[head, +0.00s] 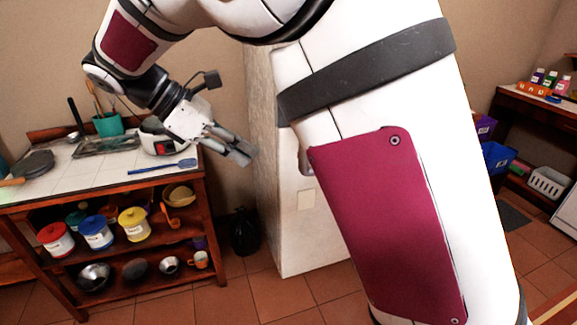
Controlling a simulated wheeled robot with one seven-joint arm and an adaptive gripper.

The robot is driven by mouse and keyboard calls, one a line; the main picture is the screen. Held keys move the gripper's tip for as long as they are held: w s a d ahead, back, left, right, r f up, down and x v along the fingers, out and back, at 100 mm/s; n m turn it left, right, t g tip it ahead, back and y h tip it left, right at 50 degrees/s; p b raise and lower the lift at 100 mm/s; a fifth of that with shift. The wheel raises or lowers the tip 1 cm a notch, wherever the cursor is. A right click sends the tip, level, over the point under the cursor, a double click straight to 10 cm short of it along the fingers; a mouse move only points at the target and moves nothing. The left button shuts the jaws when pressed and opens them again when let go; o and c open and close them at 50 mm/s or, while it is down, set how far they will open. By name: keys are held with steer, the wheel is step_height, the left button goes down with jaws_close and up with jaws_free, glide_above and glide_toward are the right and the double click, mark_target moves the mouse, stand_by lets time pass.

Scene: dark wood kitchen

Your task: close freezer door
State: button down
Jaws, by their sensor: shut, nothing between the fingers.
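A tall white cabinet that looks like the freezer (296,240) stands on the floor in the middle of the head view. Its narrow left side and part of its front show. My arm hides most of its front and its upper part, so I cannot tell how far its door is open. My gripper (243,154) is in the air just left of the cabinet in the picture, its fingers shut and empty, pointing down and right. I cannot tell whether it touches the cabinet.
At left a tiled counter (60,180) holds a teal utensil pot (108,124), a white appliance (160,138) and a blue spatula (163,169). Shelves below hold jars and pots. Blue bins (497,158) stand at right.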

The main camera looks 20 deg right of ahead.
steer(key=d+r+p+x, duration=0.2)
steer(key=p+x, duration=0.1)
steer(key=x, duration=0.9)
steer(key=shift+s+d+f, duration=0.15)
steer(key=shift+s+f, duration=0.05)
steer(key=shift+s, duration=0.05)
